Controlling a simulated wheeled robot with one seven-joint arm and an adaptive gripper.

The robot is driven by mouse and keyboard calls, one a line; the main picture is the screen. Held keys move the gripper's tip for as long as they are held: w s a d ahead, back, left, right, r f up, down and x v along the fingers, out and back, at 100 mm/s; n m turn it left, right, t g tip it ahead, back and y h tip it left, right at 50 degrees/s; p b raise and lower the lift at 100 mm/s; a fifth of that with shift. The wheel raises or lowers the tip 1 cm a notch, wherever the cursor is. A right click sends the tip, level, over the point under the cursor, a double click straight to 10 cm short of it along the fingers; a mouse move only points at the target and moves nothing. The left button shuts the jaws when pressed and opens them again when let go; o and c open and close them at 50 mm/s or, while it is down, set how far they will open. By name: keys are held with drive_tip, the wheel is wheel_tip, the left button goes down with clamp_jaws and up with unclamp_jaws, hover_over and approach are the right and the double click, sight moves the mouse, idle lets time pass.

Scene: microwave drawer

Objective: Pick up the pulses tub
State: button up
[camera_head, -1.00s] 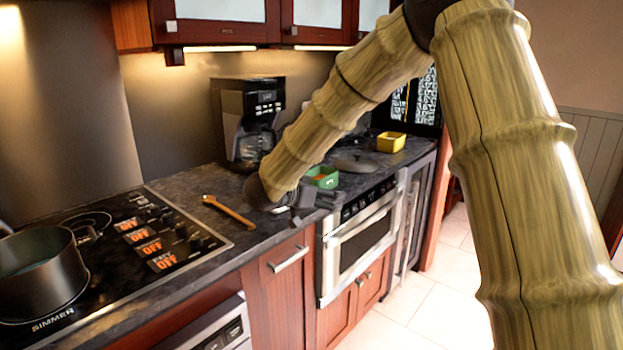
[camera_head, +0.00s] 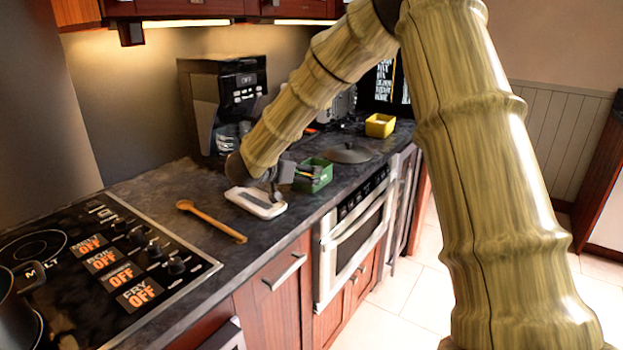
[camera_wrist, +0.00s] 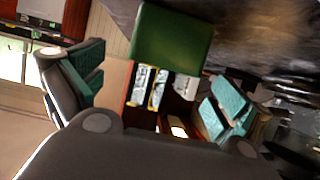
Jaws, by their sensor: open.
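A small green tub (camera_head: 322,181) stands on the counter, partly hidden by my gripper. A yellow tub (camera_head: 380,128) with pale contents stands farther back. No label is readable, so I cannot tell from the pictures which one holds pulses. My gripper (camera_head: 305,172) is at the near left side of the green tub, low over the counter. In the wrist view my gripper (camera_wrist: 155,92) is open, its teal-padded fingers wide apart. The green tub (camera_wrist: 172,35) shows ahead of and between them, with no clear grip on it. Whether a finger touches it I cannot tell.
A white dish (camera_head: 247,201) lies just below my gripper, and a wooden spoon (camera_head: 215,222) lies left of it. A dark lid (camera_head: 348,153) sits behind the green tub. A coffee machine (camera_head: 222,105) stands at the back, the stove (camera_head: 110,262) at left.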

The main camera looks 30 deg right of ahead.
drive_tip(key=shift+w+d+f, duration=0.2)
drive_tip(key=shift+w+f, duration=0.25)
drive_tip(key=shift+w, duration=0.15)
drive_tip(key=shift+s+d+r, duration=0.1)
drive_tip(key=shift+d+r, duration=0.05)
drive_tip(key=shift+d, duration=0.3)
drive_tip(key=shift+s+d+r, duration=0.1)
drive_tip(key=shift+d, duration=0.35)
drive_tip(key=x, duration=0.2)
drive_tip(key=shift+w+d+f, duration=0.2)
drive_tip(key=shift+w, duration=0.25)
drive_tip(key=shift+w+d+f, duration=0.1)
drive_tip(key=shift+d, duration=0.35)
drive_tip(key=c, duration=1.2)
